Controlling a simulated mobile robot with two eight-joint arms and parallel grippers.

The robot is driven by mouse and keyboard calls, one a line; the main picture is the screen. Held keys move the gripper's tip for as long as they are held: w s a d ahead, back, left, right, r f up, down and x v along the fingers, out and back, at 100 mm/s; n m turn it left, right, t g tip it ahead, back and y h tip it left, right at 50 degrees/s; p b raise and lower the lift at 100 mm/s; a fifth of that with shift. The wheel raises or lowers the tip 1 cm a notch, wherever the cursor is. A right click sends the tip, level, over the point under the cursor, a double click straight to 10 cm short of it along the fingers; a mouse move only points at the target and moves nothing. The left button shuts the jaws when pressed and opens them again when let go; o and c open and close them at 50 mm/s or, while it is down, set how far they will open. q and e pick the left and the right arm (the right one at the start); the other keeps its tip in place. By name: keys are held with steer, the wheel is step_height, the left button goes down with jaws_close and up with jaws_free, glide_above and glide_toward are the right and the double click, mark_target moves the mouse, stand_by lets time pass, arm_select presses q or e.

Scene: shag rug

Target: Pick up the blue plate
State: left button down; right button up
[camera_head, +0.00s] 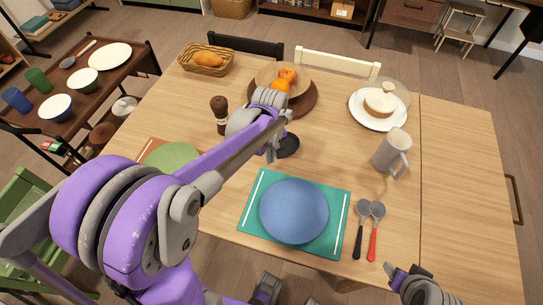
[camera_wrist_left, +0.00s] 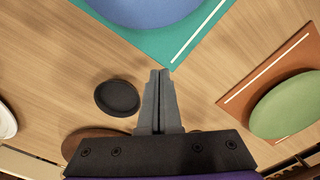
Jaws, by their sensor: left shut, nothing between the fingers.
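The blue plate (camera_head: 294,211) lies flat on a teal placemat (camera_head: 328,248) at the front of the wooden table. In the left wrist view, the plate's edge (camera_wrist_left: 145,10) shows at the top, with the placemat corner (camera_wrist_left: 180,55) just beyond the fingertips. My left gripper (camera_head: 270,154) is shut and empty, behind the plate in the head view and apart from it. Its closed fingers also show in the left wrist view (camera_wrist_left: 159,76).
A small black disc (camera_head: 287,146) lies beside my left gripper. A pepper mill (camera_head: 219,112) and a green plate (camera_head: 172,157) are to the left. The table's right end is clear.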

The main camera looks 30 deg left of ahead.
mark_target(283, 196)
arm_select(q)
step_height(283, 196, down, 6)
steer(key=shift+b, duration=0.35)
steer(key=s+d, duration=0.2)
steer(key=shift+d, duration=0.4)
steer(key=shift+s+d+p, duration=0.15)
steer(key=shift+d+p, duration=0.15)
steer(key=s+d, duration=0.1)
steer(key=d, duration=0.1)
steer(key=s+d, duration=0.2)
steer(key=shift+s+d, duration=0.1)
steer(key=shift+d, duration=0.15)
